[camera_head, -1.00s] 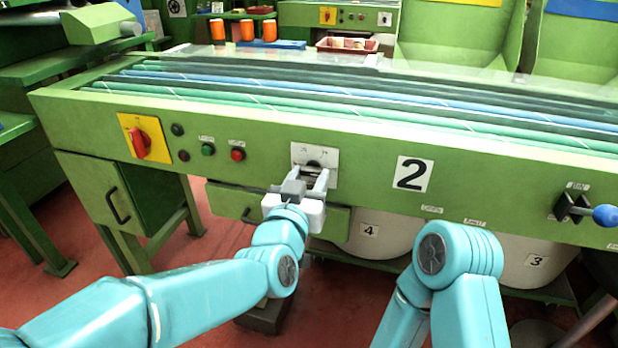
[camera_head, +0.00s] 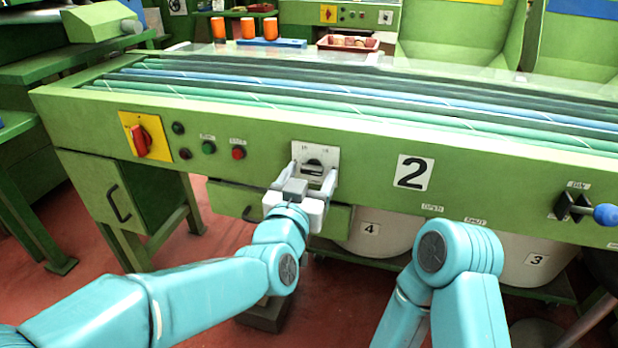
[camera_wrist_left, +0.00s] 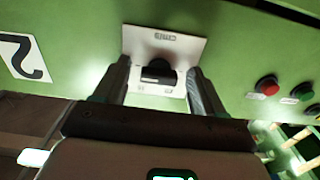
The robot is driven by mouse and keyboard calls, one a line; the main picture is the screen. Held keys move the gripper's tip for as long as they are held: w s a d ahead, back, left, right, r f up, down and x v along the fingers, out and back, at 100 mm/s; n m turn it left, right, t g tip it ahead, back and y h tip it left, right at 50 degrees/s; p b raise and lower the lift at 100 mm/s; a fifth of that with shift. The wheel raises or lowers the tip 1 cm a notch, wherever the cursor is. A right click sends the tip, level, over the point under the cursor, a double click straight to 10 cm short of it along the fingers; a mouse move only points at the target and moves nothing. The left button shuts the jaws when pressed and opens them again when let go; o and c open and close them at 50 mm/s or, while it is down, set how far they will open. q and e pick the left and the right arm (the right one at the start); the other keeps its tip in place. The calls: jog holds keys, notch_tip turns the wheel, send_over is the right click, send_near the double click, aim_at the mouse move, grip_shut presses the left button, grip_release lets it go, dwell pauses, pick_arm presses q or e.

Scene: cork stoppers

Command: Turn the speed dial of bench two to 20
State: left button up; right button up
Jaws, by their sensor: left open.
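The speed dial is a black knob (camera_head: 314,164) on a white plate (camera_head: 328,150) on the front of the green bench marked 2 (camera_head: 412,173). In the left wrist view the black knob (camera_wrist_left: 159,71) sits on its white plate (camera_wrist_left: 170,45). My left gripper (camera_head: 312,175) is open, with one finger on each side of the knob and a gap on both sides; its fingers also show in the left wrist view (camera_wrist_left: 158,84). The scale marks are too small to read. My right arm shows at the lower right, but its gripper is not in view.
A red switch on a yellow plate (camera_head: 141,139) and small green (camera_head: 208,147) and red (camera_head: 238,153) buttons are left of the dial. A blue-knobbed lever (camera_head: 605,215) is at the far right. White bins stand under the bench.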

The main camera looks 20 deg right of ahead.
pick_arm(q)
jog(key=p+v, duration=0.2)
jog(key=v, duration=1.4)
jog(key=shift+a, duration=0.15)
